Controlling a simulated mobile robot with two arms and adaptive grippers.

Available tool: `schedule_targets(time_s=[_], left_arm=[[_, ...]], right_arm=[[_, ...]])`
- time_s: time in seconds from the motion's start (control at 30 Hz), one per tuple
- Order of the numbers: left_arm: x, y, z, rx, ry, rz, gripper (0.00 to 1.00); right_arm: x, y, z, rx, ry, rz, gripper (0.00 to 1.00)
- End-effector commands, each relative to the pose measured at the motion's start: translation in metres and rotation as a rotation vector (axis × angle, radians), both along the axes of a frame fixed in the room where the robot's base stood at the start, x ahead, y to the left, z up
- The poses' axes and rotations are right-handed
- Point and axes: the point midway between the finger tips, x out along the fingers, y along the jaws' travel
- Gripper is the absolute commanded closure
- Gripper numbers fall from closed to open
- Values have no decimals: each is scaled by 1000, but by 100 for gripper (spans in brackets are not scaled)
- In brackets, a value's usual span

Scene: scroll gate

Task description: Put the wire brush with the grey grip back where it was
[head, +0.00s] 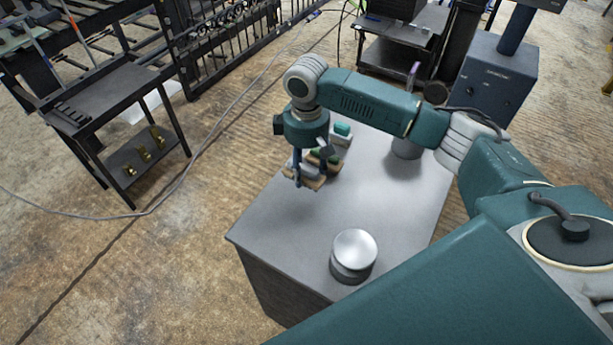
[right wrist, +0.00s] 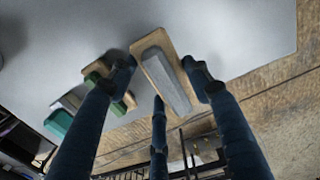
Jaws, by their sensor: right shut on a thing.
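The wire brush with the grey grip (right wrist: 168,80) has a light wooden base and lies between the fingers of my right gripper (right wrist: 160,78) in the right wrist view. In the head view my right gripper (head: 308,178) points down over the left edge of the grey table, shut on this brush. The brush's wooden base (head: 312,184) shows beneath the fingers, partly hidden by them. I cannot tell whether the base touches the tabletop. My left gripper is not in view.
A brush with a green grip (right wrist: 98,84) and one with a teal grip (head: 343,129) are in a row beside it. A round metal container (head: 353,256) stands at the table's near end, and a grey pot (head: 407,147) farther right. The table's middle (head: 385,200) is clear.

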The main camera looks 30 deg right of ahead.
Motion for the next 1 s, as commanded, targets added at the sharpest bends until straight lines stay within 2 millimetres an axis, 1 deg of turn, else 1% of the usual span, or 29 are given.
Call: schedule_targets(time_s=[0.13, 0.2, 0.3, 0.4, 0.5, 0.8, 0.83, 0.9, 0.93, 1.0], left_arm=[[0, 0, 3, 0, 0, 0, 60], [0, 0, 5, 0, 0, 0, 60], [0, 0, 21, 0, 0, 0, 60], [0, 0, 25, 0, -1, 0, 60], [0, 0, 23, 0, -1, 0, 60], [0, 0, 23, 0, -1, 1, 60], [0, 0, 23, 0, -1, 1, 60], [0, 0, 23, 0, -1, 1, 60], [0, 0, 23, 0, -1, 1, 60], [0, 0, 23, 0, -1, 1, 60]], right_arm=[[0, 0, -11, 0, 0, -1, 80], [-1, 0, -20, -1, 2, 0, 80], [-1, 0, -31, 0, 4, -3, 80], [0, 0, -42, 0, 1, 0, 80], [0, 0, -46, 0, -1, 0, 80], [0, 0, -50, -1, -1, -1, 80], [0, 0, -50, -1, -1, -1, 50], [0, 0, -50, 0, -1, 0, 36], [0, 0, -50, 0, -1, -1, 33], [0, 0, -50, -1, -1, 0, 33]])
